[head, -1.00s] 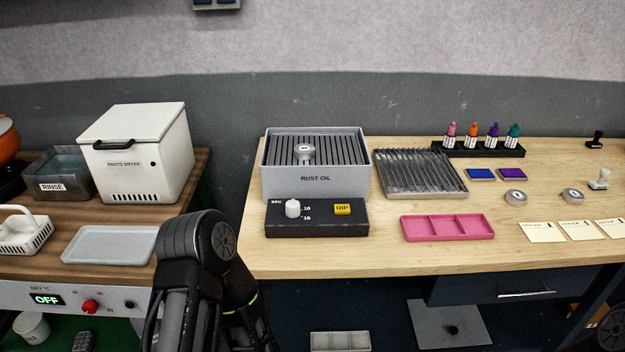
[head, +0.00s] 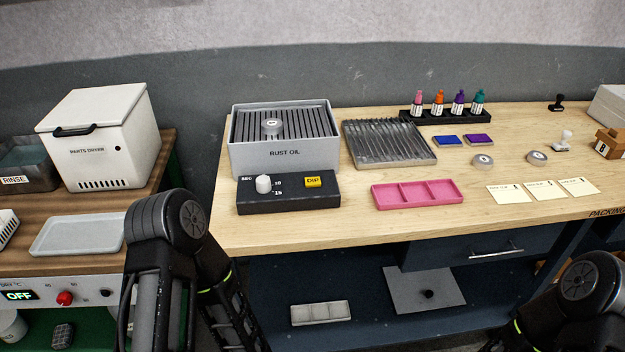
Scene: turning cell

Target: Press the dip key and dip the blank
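The grey rust oil bath (head: 284,153) stands at the back left of the wooden bench, with a dark slatted grate (head: 305,122) on top. A round silver blank (head: 271,126) sits on the middle of the grate. In front of the bath is a black control box (head: 290,203) with a white seconds knob (head: 263,184) and the yellow dip key (head: 313,181). I cannot tell whether the key is pressed. Links of my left arm show at the lower left and of my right arm at the lower right. Both grippers are out of view.
A parts dryer (head: 100,140) stands on the left table. The bench front is mostly clear.

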